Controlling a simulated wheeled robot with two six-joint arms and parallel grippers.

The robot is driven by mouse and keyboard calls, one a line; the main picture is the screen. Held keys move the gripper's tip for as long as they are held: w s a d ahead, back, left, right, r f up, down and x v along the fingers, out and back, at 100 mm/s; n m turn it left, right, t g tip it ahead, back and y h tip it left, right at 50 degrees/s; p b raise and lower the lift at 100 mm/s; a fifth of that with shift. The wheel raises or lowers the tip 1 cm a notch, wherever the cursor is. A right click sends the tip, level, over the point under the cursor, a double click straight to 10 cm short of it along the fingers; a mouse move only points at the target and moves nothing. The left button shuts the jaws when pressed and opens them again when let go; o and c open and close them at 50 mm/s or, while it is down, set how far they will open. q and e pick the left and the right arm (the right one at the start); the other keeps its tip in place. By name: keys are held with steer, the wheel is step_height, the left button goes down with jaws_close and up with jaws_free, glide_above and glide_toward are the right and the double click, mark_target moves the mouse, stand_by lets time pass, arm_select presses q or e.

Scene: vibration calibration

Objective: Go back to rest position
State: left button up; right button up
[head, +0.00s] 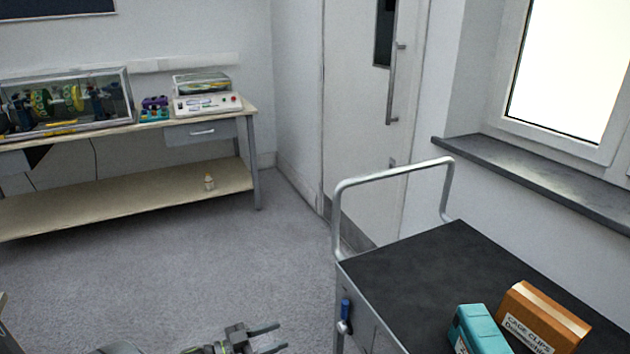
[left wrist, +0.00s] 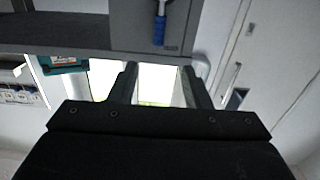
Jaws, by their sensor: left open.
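My left gripper (head: 266,338) is low at the bottom of the head view, its two fingers apart with nothing between them. It is over the grey floor, left of the black-topped trolley (head: 420,270), and apart from it. In the left wrist view my left gripper (left wrist: 165,82) shows two dark fingers spread apart and empty. My right gripper is not in view.
A teal box (head: 478,330) and an orange box (head: 540,318) labelled cage clips stand on the trolley. A bench (head: 200,132) with equipment is at the back left. The floor (head: 200,260) between is clear.

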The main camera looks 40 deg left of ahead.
arm_select(q)
steer(key=s+f+n+g+y+p, duration=0.3)
steer(key=s+f+y, duration=0.15)
steer(key=f, duration=0.45)
steer(key=s+f+n+g+y+p, duration=0.2)
steer(key=s+f+g+y, duration=0.15)
steer(key=s+f, duration=0.4)
steer(key=s+d+f+g+p, duration=0.2)
steer(key=s+d+f+g, duration=0.2)
steer(key=s, duration=0.5)
steer(key=s+d+f+g+p, duration=0.2)
steer(key=s+d+f+g, duration=0.3)
steer(key=s+d+f, duration=0.3)
steer(key=s+d, duration=0.2)
steer(key=d, duration=0.1)
